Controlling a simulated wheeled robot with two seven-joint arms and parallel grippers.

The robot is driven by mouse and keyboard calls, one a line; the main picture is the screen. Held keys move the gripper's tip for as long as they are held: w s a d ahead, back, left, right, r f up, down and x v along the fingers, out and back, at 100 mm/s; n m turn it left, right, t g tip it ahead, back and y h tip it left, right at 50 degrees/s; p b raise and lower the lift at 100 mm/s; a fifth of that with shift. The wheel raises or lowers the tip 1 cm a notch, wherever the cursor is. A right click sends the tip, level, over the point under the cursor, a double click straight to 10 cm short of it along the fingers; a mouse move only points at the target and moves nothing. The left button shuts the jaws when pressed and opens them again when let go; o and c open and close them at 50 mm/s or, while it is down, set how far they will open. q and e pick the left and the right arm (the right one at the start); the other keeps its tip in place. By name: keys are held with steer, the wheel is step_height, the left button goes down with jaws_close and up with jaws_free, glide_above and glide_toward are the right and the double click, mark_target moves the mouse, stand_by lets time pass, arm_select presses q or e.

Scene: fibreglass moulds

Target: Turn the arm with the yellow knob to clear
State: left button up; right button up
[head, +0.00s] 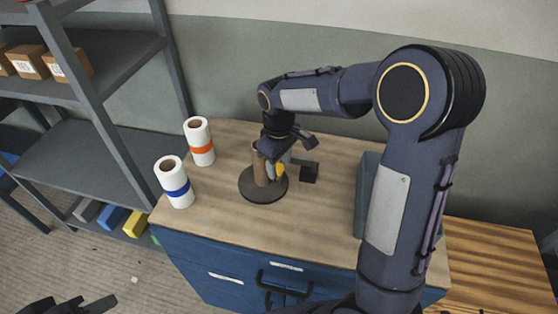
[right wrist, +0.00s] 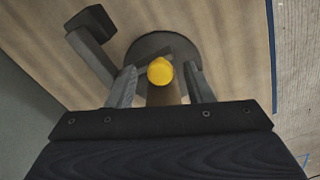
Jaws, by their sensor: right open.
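A round dark base (head: 262,192) stands on the wooden worktop and carries a brown upright post (head: 261,170). My left gripper (head: 75,305) is partly cut off at lower left.
Two white rolls, one with an orange band (head: 199,141) and one with a blue band (head: 174,181), stand left of the base. A dark teal box (head: 368,190) is on the right, partly hidden by my right arm. Grey shelving (head: 80,165) stands at left.

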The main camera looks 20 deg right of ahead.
steer(key=shift+c, duration=0.5)
jaws_close()
